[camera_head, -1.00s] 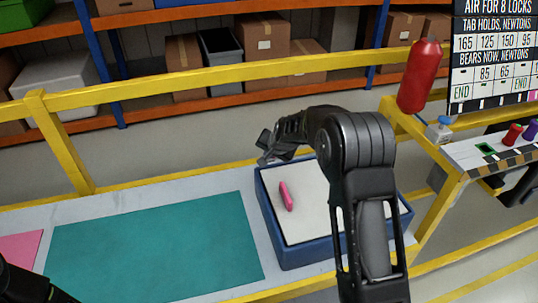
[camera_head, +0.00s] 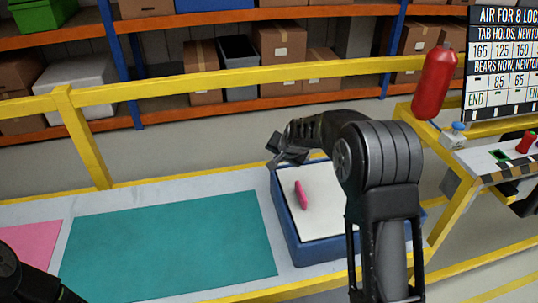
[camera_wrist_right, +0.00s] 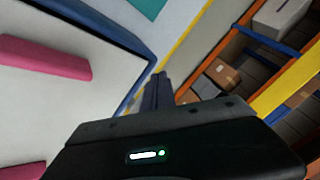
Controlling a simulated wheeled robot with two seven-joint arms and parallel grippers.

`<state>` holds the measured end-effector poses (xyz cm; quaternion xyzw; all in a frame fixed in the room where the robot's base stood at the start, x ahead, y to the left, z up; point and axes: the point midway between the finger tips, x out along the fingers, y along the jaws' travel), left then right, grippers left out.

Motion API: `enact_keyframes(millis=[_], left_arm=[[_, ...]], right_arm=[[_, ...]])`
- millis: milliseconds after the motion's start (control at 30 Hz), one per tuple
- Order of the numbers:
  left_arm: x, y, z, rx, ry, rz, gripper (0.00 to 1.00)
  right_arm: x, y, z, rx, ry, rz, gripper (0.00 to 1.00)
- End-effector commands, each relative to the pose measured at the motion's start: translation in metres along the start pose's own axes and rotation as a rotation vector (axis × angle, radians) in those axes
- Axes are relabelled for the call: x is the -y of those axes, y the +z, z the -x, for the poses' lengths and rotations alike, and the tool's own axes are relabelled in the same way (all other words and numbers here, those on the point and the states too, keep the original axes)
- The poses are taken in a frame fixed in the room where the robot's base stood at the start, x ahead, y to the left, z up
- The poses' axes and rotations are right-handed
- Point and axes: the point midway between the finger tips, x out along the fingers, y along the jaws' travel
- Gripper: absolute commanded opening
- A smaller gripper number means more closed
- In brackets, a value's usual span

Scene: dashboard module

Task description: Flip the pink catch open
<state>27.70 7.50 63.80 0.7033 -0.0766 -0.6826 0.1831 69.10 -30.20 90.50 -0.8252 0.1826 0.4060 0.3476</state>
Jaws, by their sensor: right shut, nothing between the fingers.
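The pink catch (camera_head: 300,194) is a slim pink bar on the white panel of a blue-rimmed box (camera_head: 284,222). In the right wrist view a pink bar (camera_wrist_right: 45,58) lies on the white surface at left, and a second pink piece (camera_wrist_right: 24,171) is cut off at the bottom left. I cannot tell which of these is the catch. My right gripper (camera_head: 275,152) is shut and empty, above the box's far left corner and apart from the catch. In the wrist view its fingers (camera_wrist_right: 157,88) point past the blue rim. Only part of my left arm shows at bottom left.
A teal mat (camera_head: 170,248) and a pink mat (camera_head: 28,245) lie left of the box. A yellow rail (camera_head: 240,75) runs behind the bench. A red cylinder (camera_head: 435,82) and a blue-topped button (camera_head: 457,128) stand at right. My right arm covers the box's right part.

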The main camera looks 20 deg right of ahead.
Motion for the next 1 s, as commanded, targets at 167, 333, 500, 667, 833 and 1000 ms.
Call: enact_keyframes(millis=[167, 333, 500, 667, 833, 1000], left_arm=[[0.0, -0.001, -0.001, -0.001, 0.001, -0.002, 0.36], [0.0, 0.0, -0.001, -0.001, 0.0, -0.001, 0.36], [0.0, 0.0, -0.001, -0.001, 0.001, -0.001, 0.36], [0.0, 0.0, -0.001, -0.001, 0.0, -0.001, 0.36], [0.0, 0.0, -0.001, -0.001, 0.0, -0.001, 0.36], [-0.001, 0.0, 0.003, 0.0, 0.0, -0.001, 0.36]], right_arm=[[0.021, 0.007, 0.029, 0.0, -0.001, 0.002, 0.0], [0.033, 0.011, 0.045, 0.001, 0.001, 0.0, 0.0], [0.036, 0.012, 0.051, 0.001, 0.002, -0.002, 0.0], [0.036, 0.012, 0.051, 0.0, 0.002, -0.002, 0.0], [0.036, 0.012, 0.051, 0.0, 0.002, -0.002, 0.0], [0.038, 0.01, 0.054, 0.0, 0.002, -0.002, 0.0]])
